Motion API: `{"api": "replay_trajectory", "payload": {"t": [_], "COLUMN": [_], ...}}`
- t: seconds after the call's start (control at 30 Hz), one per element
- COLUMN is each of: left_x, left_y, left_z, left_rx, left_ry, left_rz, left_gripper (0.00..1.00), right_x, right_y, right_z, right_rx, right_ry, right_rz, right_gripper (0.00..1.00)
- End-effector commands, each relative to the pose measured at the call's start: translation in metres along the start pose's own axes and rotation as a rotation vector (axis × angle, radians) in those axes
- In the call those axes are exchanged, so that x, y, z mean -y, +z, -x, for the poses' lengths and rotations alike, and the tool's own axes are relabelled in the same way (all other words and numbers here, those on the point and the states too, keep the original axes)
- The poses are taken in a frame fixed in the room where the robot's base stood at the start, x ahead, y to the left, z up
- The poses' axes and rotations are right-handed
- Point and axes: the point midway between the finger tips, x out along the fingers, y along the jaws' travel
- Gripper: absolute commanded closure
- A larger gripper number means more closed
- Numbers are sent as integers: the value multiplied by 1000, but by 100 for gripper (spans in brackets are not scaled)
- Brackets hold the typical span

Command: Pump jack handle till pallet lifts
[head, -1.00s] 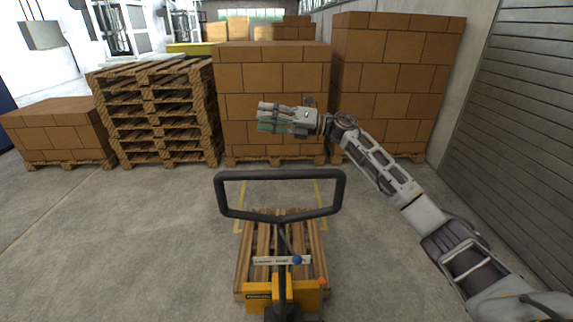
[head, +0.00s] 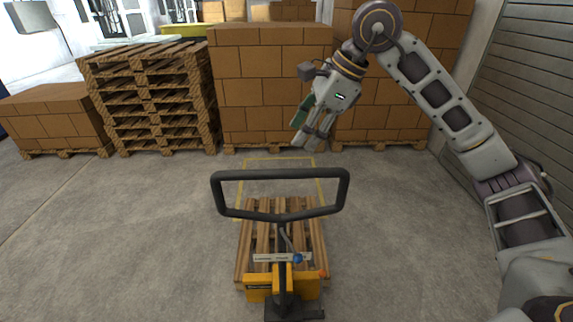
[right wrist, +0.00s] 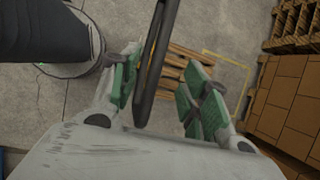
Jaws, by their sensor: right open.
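The pallet jack's black loop handle (head: 281,174) stands upright at the front middle in the head view. Its yellow body (head: 283,287) is below, with a blue knob on the shaft. The wooden pallet (head: 260,228) sits over the jack's forks, low to the floor. My right gripper (head: 308,143) is open and empty, pointing down above and beyond the handle's right side. In the right wrist view, the black handle bar (right wrist: 154,60) passes between the green-padded fingers (right wrist: 160,95), apparently below them; contact is not visible. My left gripper is not in view.
Stacked cartons (head: 268,85) and a stack of empty pallets (head: 150,98) stand along the back. A low carton stack (head: 50,118) is at the left. A shuttered wall (head: 535,100) closes the right side. A yellow floor outline (head: 280,160) lies beyond the pallet. Floor around the jack is clear.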

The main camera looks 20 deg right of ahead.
Motion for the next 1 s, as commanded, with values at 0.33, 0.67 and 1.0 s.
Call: {"api": "replay_trajectory", "payload": {"t": [0.33, 0.67, 1.0], "left_x": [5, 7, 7], "left_y": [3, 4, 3], "left_z": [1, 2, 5], "left_rx": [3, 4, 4], "left_ry": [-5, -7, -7], "left_rz": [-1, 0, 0], "left_gripper": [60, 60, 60], "right_x": [-2, -2, -2], "right_y": [-8, -8, -9], "right_z": [5, 0, -33], "right_rx": [-53, -52, -51], "right_ry": [-34, -31, -29], "right_rz": [21, 20, 21], "right_gripper": [54, 54, 54]}}
